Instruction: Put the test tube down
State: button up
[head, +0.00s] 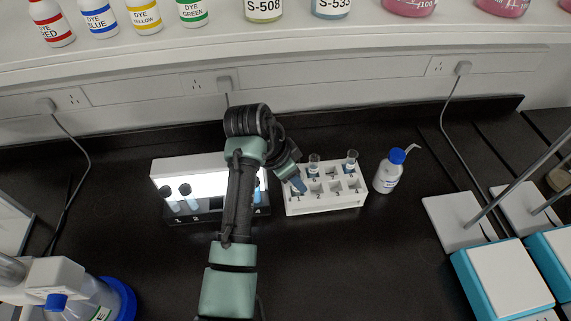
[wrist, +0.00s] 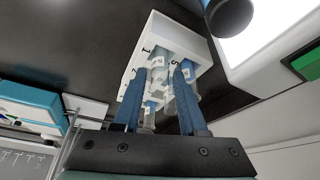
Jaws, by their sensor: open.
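A white test tube rack (head: 326,208) with numbered holes stands on the black bench, right of my arm. Two clear labelled tubes stand in its back row, one left of centre (head: 313,165) and one at the right (head: 351,161). My gripper (head: 298,185) is at the rack's left end, pointing down. In the wrist view its two blue fingers (wrist: 161,72) are apart, with the white rack (wrist: 136,62) beyond them. Clear tubes with pale labels (wrist: 157,64) show between and beside the fingers. Whether one touches a finger I cannot tell. My arm hides part of the rack's left end.
A lit white stand (head: 205,163) with a numbered black base (head: 207,216) and black-capped tubes (head: 186,191) is left of the rack. A blue-capped wash bottle (head: 388,174) stands close right of it. Stirrer plates (head: 505,280) are at the right. The front middle bench is clear.

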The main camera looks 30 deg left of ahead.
jog(key=v, duration=1)
jog(key=w+d+r+n+t+y, duration=0.1)
jog(key=w+d+r+n+t, duration=0.3)
jog(key=d+r, duration=0.45)
jog(key=w+d+r+n+t+y, duration=0.1)
jog(key=w+d+r+t, duration=0.2)
jog(key=d+r+t, duration=0.5)
jog(key=s+r+t, duration=0.4)
jog(key=s+r, duration=0.1)
jog(key=r, duration=0.5)
jog(key=s+d+r+n+t, duration=0.1)
jog(key=s+r+t, duration=0.3)
jog(key=r, duration=0.7)
jog(key=s+d+r+t, duration=0.1)
jog(key=s+r+t, duration=0.2)
jog(key=s+r, duration=0.3)
notch_tip(320, 180, up, 5)
jog(key=shift+s+f+n+t, duration=0.1)
jog(key=shift+s+n+t, duration=0.2)
jog(key=shift+s+t, duration=0.1)
